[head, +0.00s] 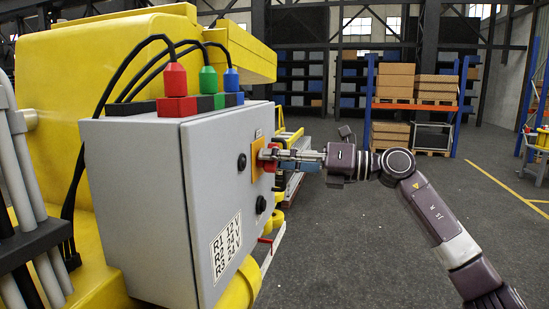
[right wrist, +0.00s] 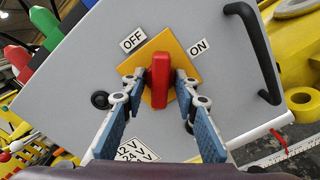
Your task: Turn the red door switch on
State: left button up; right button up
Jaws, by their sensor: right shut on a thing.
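The red door switch (right wrist: 160,80) sits on a yellow square plate (right wrist: 184,64) on the grey cabinet's door. In the right wrist view its handle stands about upright in the picture, its top between the OFF label (right wrist: 133,40) and the ON label (right wrist: 198,47). My right gripper (head: 272,154) is shut on the switch, one finger on each side of the handle. In the head view the gripper partly hides the red switch (head: 265,160). My left gripper is not in view.
The grey cabinet (head: 140,190) carries red, green and blue plugs (head: 208,80) with black cables on top. A black door handle (right wrist: 255,50) and a black knob (right wrist: 100,99) are near the switch. Shelves with boxes (head: 395,80) stand behind; the floor at right is open.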

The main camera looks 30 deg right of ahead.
jog(key=m+p, duration=0.2)
jog(key=m, duration=0.3)
jog(key=shift+r+m, duration=0.1)
jog(key=shift+m, duration=0.2)
jog(key=shift+m+p, duration=0.9)
jog(key=shift+m, duration=1.3)
jog(key=o, duration=0.8)
jog(key=shift+w, duration=0.1)
jog(key=shift+d+f, duration=0.1)
jog(key=shift+f, duration=0.1)
